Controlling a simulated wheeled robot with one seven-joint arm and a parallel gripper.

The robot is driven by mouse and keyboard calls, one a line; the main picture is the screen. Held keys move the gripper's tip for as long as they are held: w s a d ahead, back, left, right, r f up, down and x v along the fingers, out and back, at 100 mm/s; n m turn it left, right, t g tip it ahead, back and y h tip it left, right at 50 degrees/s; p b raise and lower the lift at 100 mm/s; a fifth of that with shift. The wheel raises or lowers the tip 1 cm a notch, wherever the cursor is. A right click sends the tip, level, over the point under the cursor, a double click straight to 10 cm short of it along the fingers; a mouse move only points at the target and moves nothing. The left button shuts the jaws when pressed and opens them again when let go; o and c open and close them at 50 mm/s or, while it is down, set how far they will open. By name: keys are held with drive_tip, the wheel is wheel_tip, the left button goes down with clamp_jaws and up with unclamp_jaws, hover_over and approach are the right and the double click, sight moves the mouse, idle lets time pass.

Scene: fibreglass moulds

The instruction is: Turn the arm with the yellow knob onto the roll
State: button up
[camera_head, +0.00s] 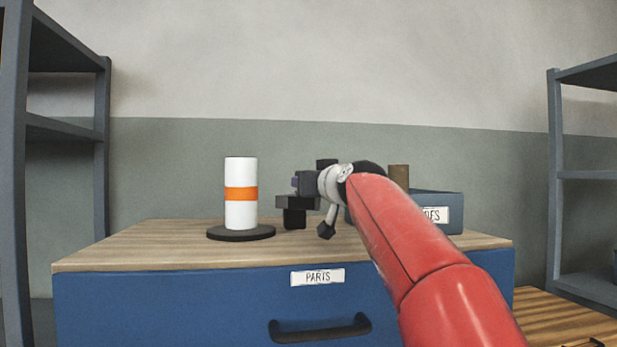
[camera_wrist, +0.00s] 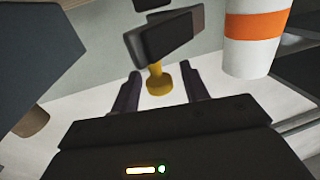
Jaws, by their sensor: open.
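The roll (camera_head: 241,173) is a white cylinder with an orange band, standing upright on a dark round base (camera_head: 222,234) on the cabinet top. In the wrist view the roll (camera_wrist: 250,58) is at the upper right. The yellow knob (camera_wrist: 158,82) sticks out from a dark arm (camera_wrist: 168,40), which is apart from the roll. My gripper (camera_wrist: 161,76) is open, with one finger on each side of the knob; I cannot tell whether either touches it. In the head view my wrist hides the knob, and dark blocks (camera_head: 294,203) show beside my gripper.
The wooden top (camera_head: 140,249) sits on a blue cabinet with a PARTS label (camera_head: 317,277). A blue-grey bin (camera_head: 450,199) and a brown cylinder (camera_head: 399,174) stand right of my wrist. Grey shelves (camera_head: 101,160) flank both sides. The top's left end is clear.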

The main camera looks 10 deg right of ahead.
drive_tip(key=shift+w+a, duration=0.15)
drive_tip(key=shift+w, duration=0.6)
clamp_jaws()
